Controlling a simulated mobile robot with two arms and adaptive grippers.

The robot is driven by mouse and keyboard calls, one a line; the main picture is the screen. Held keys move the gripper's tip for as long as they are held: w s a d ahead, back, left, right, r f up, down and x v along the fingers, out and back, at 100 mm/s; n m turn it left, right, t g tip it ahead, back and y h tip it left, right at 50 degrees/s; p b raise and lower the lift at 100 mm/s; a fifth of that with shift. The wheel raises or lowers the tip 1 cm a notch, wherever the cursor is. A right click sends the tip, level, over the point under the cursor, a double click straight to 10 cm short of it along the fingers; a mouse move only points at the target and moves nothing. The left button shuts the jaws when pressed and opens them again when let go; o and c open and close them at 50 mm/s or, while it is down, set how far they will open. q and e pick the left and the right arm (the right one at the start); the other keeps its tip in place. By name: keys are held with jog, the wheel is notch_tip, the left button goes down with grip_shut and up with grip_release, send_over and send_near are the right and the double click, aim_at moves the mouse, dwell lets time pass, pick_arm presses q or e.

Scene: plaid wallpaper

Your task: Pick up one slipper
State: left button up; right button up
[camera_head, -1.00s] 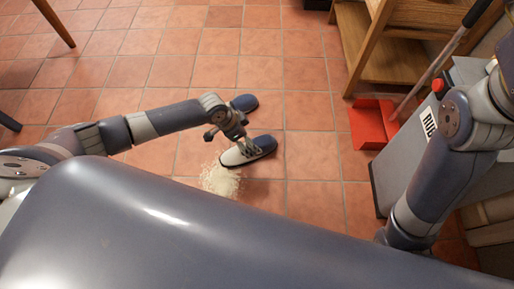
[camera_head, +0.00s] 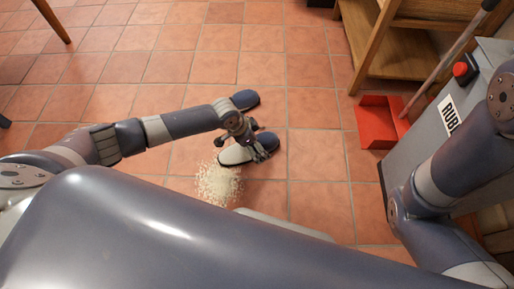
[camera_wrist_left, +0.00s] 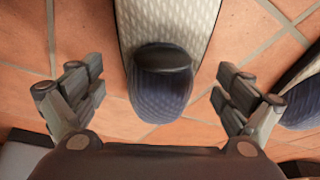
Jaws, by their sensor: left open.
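The nearer slipper (camera_head: 236,156), pale with a dark blue end, lies on the tiled floor. The other dark blue slipper (camera_head: 245,100) lies just beyond it and is partly hidden by my left arm. My left gripper (camera_head: 259,151) is open over the right part of the nearer slipper and hides some of it. In the left wrist view, the dark end of a slipper (camera_wrist_left: 160,85) sits between the two spread fingers, with clear gaps on both sides. Part of a second slipper (camera_wrist_left: 302,100) shows at the right edge. My right gripper is out of view.
A pale scattered pile (camera_head: 218,184) lies on the floor close to the nearer slipper. A red dustpan (camera_head: 377,125) lies to the right, near a wooden shelf unit (camera_head: 400,50). A wooden leg (camera_head: 52,20) stands at top left. The floor between is clear.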

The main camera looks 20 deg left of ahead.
pick_arm(q)
jog(key=shift+w+f, duration=0.1)
jog(key=shift+f, duration=0.15)
jog(key=c, duration=1.2)
jog(key=shift+r, duration=0.15)
